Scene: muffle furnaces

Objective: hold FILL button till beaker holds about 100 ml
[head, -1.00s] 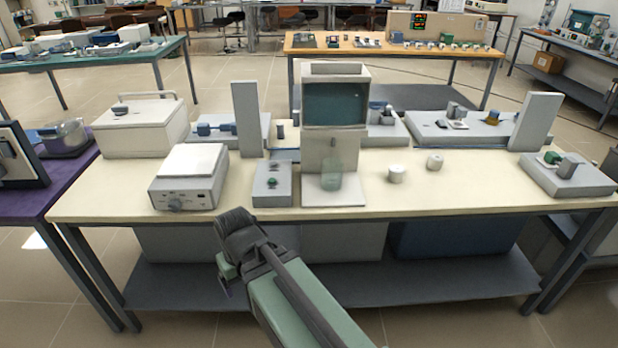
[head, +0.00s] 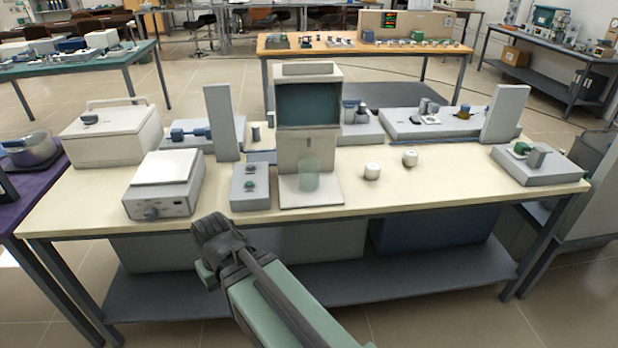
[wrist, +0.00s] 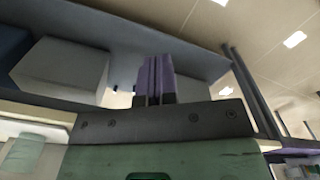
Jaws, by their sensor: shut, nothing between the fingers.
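A clear, greenish beaker (head: 309,176) stands upright on the white base of a dispenser (head: 308,105) with a dark tank window. Its fill level is too faint to read. Left of it, a small grey control box (head: 250,194) carries two knob-like buttons, the upper one greenish (head: 249,170). No label is legible, so I cannot tell which is FILL. My gripper (wrist: 153,80) shows two purple fingers pressed together and empty in the wrist view. In the head view my arm's end is low in front of the table's front edge, apart from the box and beaker; the fingers are not clear there.
A white-topped instrument (head: 163,183) stands left of the control box. A grey upright panel (head: 222,122) stands behind the box. A shelf (head: 320,285) runs below.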

